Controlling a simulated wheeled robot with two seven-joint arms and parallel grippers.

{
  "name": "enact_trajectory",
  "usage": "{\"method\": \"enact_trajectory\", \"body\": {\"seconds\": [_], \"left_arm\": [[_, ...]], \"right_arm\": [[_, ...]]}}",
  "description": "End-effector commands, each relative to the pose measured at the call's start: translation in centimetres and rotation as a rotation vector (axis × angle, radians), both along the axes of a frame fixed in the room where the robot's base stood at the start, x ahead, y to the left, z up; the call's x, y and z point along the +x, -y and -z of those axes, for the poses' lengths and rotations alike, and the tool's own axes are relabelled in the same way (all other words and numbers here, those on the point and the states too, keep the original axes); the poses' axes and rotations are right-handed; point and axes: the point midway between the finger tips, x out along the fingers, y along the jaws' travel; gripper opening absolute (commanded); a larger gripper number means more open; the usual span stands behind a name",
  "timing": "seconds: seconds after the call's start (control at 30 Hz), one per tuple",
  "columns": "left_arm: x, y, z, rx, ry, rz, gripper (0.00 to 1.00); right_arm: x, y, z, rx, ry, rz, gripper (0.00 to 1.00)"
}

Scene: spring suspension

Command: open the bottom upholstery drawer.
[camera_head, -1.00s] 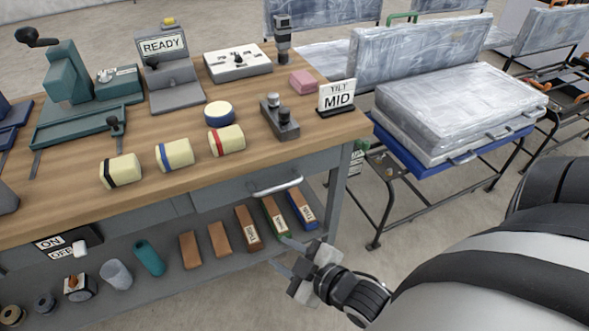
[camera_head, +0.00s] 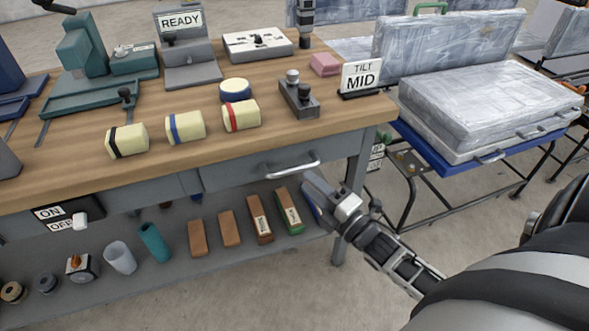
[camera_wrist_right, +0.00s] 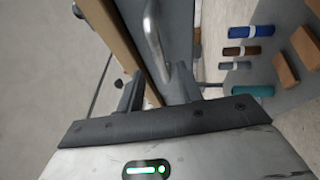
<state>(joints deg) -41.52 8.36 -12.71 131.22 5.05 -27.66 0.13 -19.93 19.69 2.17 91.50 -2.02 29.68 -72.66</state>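The grey drawer front (camera_head: 250,180) sits under the wooden tabletop, with a curved metal bar handle (camera_head: 292,170). It looks shut, flush with the bench frame. I see only this one handled drawer front. My right gripper (camera_head: 312,193) is just below and right of the handle, apart from it. In the right wrist view its two fingers (camera_wrist_right: 158,90) are spread and empty, and the handle (camera_wrist_right: 154,40) lies ahead of them, roughly in line with the gap. My left gripper is in neither view.
The workbench top (camera_head: 75,178) holds cream rolls, a "TILT MID" sign (camera_head: 361,78) and several tools. A lower shelf (camera_head: 175,265) carries brown blocks and small cylinders. A bench leg (camera_head: 345,235) stands close by my right gripper. Clear floor lies in front.

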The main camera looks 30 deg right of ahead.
Motion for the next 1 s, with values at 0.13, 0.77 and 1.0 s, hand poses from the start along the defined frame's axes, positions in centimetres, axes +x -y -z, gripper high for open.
{"method": "enact_trajectory", "body": {"seconds": [0.13,0.77,1.0], "left_arm": [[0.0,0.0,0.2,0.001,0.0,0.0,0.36],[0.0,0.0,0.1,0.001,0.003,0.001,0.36],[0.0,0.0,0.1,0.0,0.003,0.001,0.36]], "right_arm": [[3.0,-0.5,-0.6,0.002,0.004,0.0,0.36],[5.9,-1.0,-1.0,0.002,-0.001,0.0,0.28],[5.8,-1.0,-1.0,0.002,-0.001,0.0,0.0]]}}
